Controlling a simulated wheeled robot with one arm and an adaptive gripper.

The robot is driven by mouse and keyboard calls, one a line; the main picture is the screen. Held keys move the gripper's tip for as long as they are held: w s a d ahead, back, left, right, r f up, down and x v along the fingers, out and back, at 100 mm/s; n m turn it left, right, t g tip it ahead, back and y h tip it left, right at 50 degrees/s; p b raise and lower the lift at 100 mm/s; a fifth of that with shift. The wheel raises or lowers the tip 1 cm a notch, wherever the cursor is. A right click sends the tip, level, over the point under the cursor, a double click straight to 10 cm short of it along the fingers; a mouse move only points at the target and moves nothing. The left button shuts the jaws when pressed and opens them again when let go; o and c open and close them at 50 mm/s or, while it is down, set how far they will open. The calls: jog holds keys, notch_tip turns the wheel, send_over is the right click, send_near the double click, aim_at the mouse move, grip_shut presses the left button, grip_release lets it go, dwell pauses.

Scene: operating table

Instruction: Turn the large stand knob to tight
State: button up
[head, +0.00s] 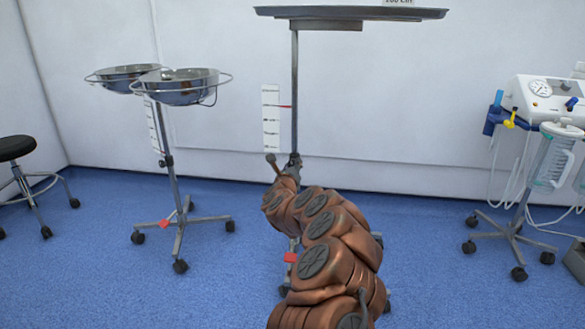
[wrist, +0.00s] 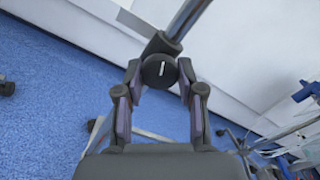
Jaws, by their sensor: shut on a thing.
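The large stand knob (wrist: 159,72) is a dark round disc with a short white mark, on the collar at the foot of the stand's upper pole in the wrist view. My gripper (wrist: 159,78) is shut on it, one finger on each side. In the head view, the stand's pole (head: 295,95) rises behind my arm to a wide tray (head: 350,13). The knob and my fingers cannot be made out clearly there, as my arm covers much of the lower stand. The knob's setting cannot be read.
A white strip (head: 270,118) with marks and a red pointer stands beside the pole. A double-basin stand (head: 180,93) and black stool (head: 16,148) are at left. A wheeled machine (head: 540,100) with hoses is at right. Blue floor (head: 110,275) is clear at left front.

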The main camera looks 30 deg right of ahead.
jog(key=shift+a+m, duration=0.1)
jog(key=shift+m, duration=2)
jog(key=o, duration=1.2)
jog(key=shift+c, duration=0.2)
jog(key=v, duration=1.1)
jog(key=shift+s+a, duration=0.25)
jog(key=shift+s, duration=0.1)
